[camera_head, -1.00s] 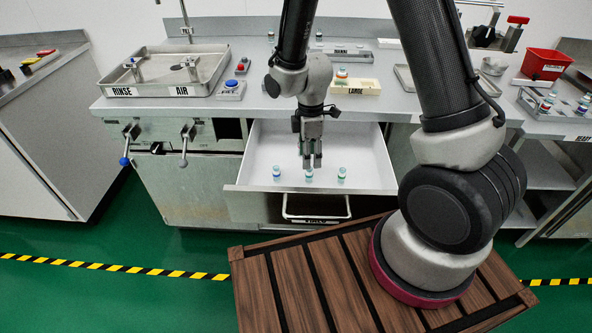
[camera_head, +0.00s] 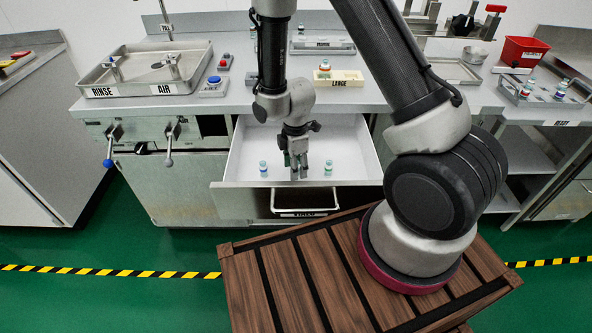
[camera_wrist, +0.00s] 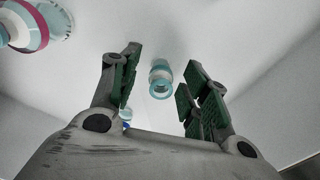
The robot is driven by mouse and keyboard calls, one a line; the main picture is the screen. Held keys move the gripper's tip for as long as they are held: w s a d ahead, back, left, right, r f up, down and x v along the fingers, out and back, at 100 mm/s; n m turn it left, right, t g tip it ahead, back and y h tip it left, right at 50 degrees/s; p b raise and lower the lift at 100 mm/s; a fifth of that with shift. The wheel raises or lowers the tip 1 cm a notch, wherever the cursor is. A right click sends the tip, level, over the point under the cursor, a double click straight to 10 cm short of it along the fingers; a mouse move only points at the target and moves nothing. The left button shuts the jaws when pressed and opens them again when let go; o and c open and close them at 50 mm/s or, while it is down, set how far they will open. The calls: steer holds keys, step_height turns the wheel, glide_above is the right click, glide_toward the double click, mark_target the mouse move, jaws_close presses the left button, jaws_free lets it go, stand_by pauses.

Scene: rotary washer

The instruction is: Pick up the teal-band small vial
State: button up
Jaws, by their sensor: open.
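A small vial with teal colouring (camera_wrist: 160,78) stands in the gap between my fingers in the wrist view, apart from both. I take it for the teal-band vial. My gripper (camera_head: 298,172) is open and low inside the pulled-out drawer, where it largely hides this vial in the head view. The gripper also shows in the wrist view (camera_wrist: 157,90) with its green pads apart. Another small vial (camera_head: 263,168) stands to the left of the gripper, and one (camera_head: 328,167) stands to its right.
The drawer (camera_head: 352,150) has walls around the vials. A vial with a magenta band (camera_wrist: 30,30) is at the wrist view's upper left, and a bluish one (camera_wrist: 126,116) is partly hidden by a finger. The sink (camera_head: 150,68) and a cream LARGE rack (camera_head: 345,79) sit on the counter.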

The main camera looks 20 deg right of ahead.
steer(key=c, duration=0.8)
steer(key=shift+c, duration=0.2)
steer(key=shift+r, duration=0.15)
